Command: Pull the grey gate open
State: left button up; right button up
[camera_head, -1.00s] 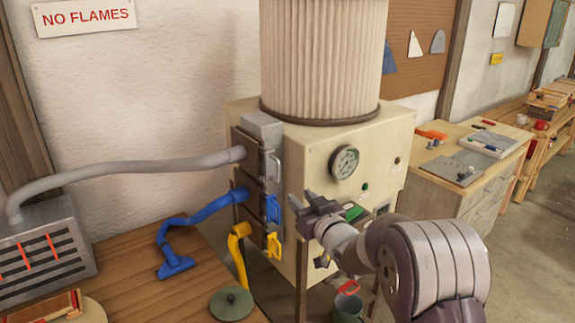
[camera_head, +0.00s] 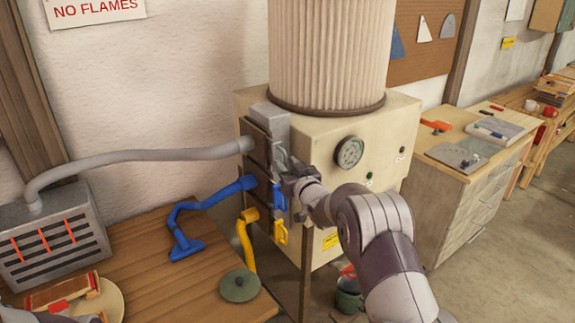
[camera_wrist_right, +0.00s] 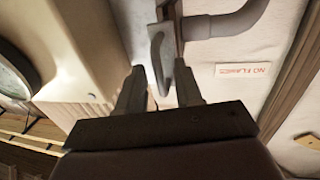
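In the head view, the grey gate (camera_head: 257,146) is the top one on the machine's left face, where the grey pipe (camera_head: 140,156) enters. My right gripper (camera_wrist_right: 160,82) is open, its two fingers spread on either side of the handle's lower end, with gaps on both sides. In the head view the right gripper (camera_head: 289,170) is at the gate's front edge, hiding part of the handle. My left gripper is not clearly seen.
A blue handle (camera_head: 279,197) and a yellow handle (camera_head: 280,233) sit just below on the same machine (camera_head: 325,150). A wooden table (camera_head: 150,270) with a green lid (camera_head: 239,285) stands to the left. A bucket (camera_head: 348,295) stands below my right arm.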

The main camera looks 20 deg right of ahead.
grip_shut()
jog(key=shift+r, duration=0.1)
dwell(1.2)
